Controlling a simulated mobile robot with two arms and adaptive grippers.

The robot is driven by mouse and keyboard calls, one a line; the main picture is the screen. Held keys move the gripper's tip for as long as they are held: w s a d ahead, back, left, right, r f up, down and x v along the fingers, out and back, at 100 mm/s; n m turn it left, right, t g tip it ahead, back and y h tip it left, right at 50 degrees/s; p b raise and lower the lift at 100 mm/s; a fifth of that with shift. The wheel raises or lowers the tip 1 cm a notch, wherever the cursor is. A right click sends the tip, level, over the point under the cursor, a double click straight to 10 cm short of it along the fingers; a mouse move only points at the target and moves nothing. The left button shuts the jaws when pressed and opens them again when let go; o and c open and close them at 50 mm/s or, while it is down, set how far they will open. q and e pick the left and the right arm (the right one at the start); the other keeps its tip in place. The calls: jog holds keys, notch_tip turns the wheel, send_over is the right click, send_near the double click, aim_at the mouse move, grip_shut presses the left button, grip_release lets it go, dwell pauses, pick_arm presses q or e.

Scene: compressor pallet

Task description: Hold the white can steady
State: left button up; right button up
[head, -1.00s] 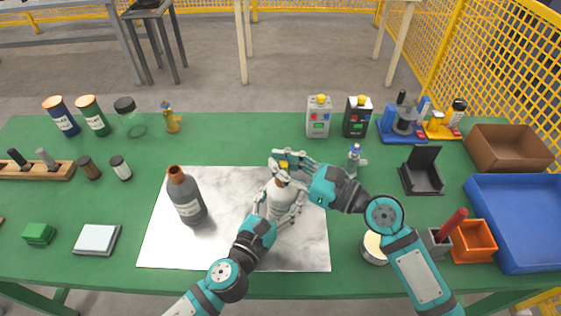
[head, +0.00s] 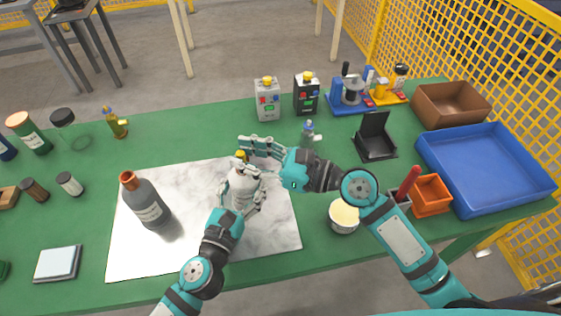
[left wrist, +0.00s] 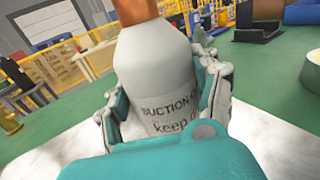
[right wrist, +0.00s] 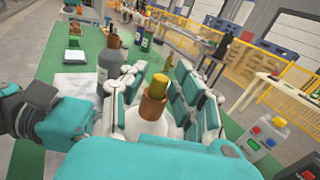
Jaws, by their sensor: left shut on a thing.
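The white can (head: 243,184) stands upright on the pale marbled sheet (head: 130,250). My left gripper (head: 240,198) is shut around its body from the front. In the left wrist view the can (left wrist: 165,75) carries the printed words "SUCTION" and "keep", with fingers on both sides. The right wrist view shows its copper-coloured neck (right wrist: 153,108) with a yellow piece (right wrist: 160,83) on top. My right gripper (head: 256,149) is at the can's top, its fingers spread apart on either side of the neck. I cannot tell whether they touch it.
A dark grey bottle (head: 147,204) stands left of the can on the sheet. A round tin (head: 343,217) is to the right, near my right arm. Two button boxes (head: 267,100) (head: 306,94) stand behind. A blue tray (head: 480,200) fills the right side.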

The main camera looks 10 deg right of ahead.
pick_arm(q)
jog(key=shift+w+a, duration=0.2)
jog(key=shift+w, duration=0.05)
jog(key=shift+f, duration=0.1)
pick_arm(e)
jog(key=v, duration=0.9)
jog(key=shift+d+f, duration=0.1)
jog(key=shift+d, duration=0.05)
pick_arm(q)
jog(key=o, duration=1.7)
